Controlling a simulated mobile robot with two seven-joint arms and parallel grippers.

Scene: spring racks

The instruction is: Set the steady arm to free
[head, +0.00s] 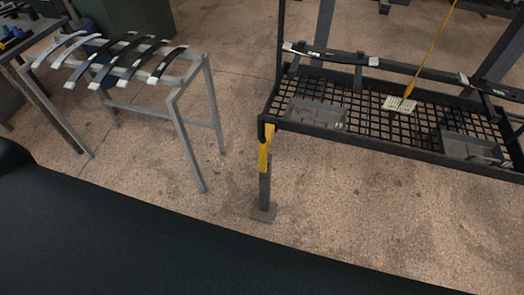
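No part that I can surely name as the steady arm shows. A yellow piece (265,150) sits at the front left corner of the black mesh rack (380,150), at the top of a grey leg. A thin yellow rod or cord (432,45) comes down from the top edge to a wider yellow end (409,89) over the mesh. A small pale card or plate (399,104) with marks lies by that end; its text is too small to read. Neither of my grippers is in view.
Curved black and white leaf springs (125,62) lie across a grey stand (183,108) at left. Springs (332,54) also lie along the rack's rear bar. Grey trays (316,114) and (470,148) sit on the mesh. Bare floor (225,125) separates stand and rack.

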